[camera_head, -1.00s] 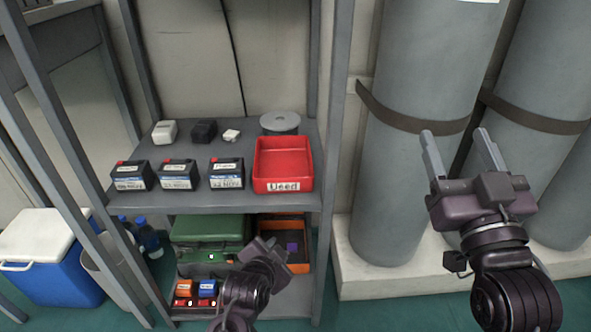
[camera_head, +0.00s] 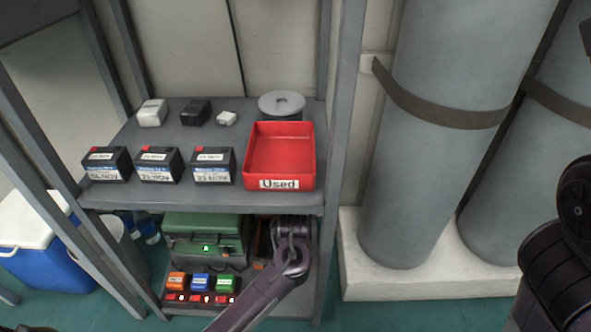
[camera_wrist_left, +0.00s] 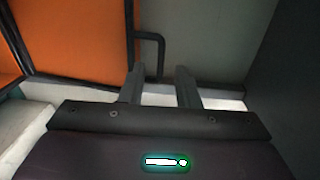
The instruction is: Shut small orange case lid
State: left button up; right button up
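The small orange case (camera_head: 262,240) is on the lower shelf at the right. In the head view my left arm covers nearly all of it, and only a thin strip shows. In the left wrist view a large orange panel (camera_wrist_left: 65,35) with a dark edge fills the upper left. I cannot tell from this how far the lid is open. My left gripper (camera_wrist_left: 162,75) is open, with an empty gap between its fingers, beside the panel's right edge. A dark bent bar (camera_wrist_left: 150,45) is just beyond the fingertips. My right gripper is out of view.
A green case (camera_head: 205,240) stands left of my left arm, with a tray of small coloured blocks (camera_head: 200,283) in front. The upper shelf above holds a red bin (camera_head: 280,160) and several batteries (camera_head: 158,164). The shelf post (camera_head: 343,150) is close on the right.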

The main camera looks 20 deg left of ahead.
pick_arm(q)
jog(key=shift+b+x, duration=0.65)
jog(key=shift+x, duration=0.9)
jog(key=shift+c, duration=0.4)
grip_shut()
